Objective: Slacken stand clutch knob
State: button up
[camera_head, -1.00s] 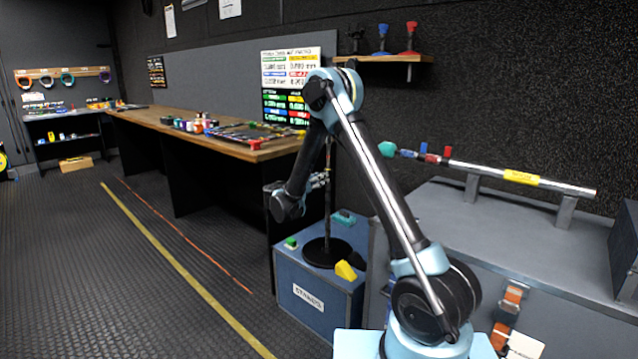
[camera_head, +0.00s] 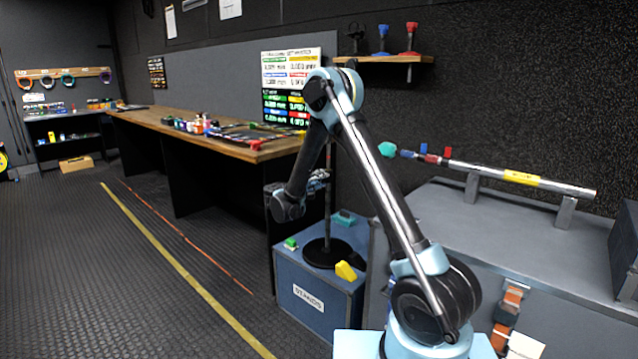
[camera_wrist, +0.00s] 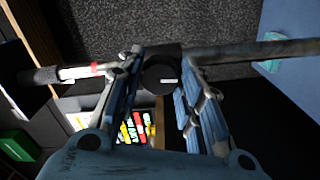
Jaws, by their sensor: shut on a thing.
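The clutch knob (camera_wrist: 161,78) is round and black with a pale mark on its face, on a dark collar around the stand pole. The stand's pole (camera_wrist: 255,52) runs sideways across the wrist view. In the head view the pole (camera_head: 328,213) is upright on a round black base (camera_head: 325,253). My gripper (camera_wrist: 163,73) has one blue-grey finger on each side of the knob and is shut on it. In the head view my gripper (camera_head: 317,181) is at the pole, partly hidden behind my wrist, and the knob cannot be made out.
The stand's base rests on a blue box (camera_head: 318,302) with yellow, green and teal pieces on top. A wooden bench (camera_head: 215,139) is behind to the left. A grey case (camera_head: 480,231) carrying a rod on supports is at right. Floor at left is open.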

jog(key=n, duration=1.5)
jog(key=shift+a, duration=0.15)
jog(key=shift+n, duration=0.3)
jog(key=o, duration=1.1)
jog(key=v, duration=1.1)
jog(key=shift+s+a+f, duration=0.1)
jog(key=shift+s+a, duration=0.15)
jog(key=shift+s, duration=0.1)
